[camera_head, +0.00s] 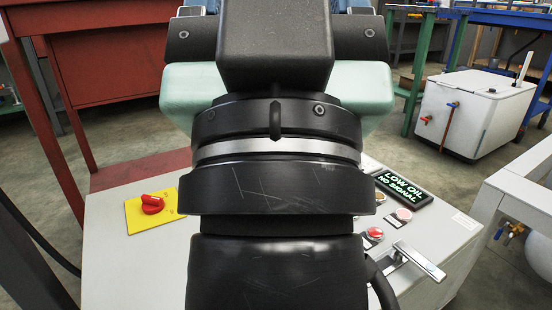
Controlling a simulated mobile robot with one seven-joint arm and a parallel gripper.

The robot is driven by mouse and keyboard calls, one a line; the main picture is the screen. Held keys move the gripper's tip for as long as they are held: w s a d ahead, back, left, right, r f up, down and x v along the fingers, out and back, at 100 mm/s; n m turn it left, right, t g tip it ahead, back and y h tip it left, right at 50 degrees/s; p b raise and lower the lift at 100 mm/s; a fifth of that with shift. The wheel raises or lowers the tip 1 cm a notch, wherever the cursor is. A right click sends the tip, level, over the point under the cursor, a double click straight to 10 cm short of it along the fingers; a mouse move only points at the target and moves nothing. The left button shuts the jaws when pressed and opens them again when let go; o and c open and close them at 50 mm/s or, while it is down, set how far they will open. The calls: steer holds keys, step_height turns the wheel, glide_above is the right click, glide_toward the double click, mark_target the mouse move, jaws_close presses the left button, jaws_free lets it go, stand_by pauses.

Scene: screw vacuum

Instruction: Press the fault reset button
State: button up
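A sloped light-grey control panel (120,262) lies in front of me, its middle covered by my black arm. On its right side are a lit red button (374,233), a paler pinkish button (404,214) and a small round control (380,196) partly beside my arm. Small labels sit by them, too small to read, so I cannot tell which is the fault reset button. A black display (403,187) reads "LOW OIL NO SIGNAL" in green. My arm's end points away from me above the panel; its fingertips cannot be made out, nor any contact.
A red rotary switch (152,204) on a yellow plate sits on the panel's left. A chrome handle (418,262) stands up at the right, close to my arm. A red bench (110,65) stands behind left, and a white wheeled box (470,112) behind right.

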jaws_close()
stand_by(1.4)
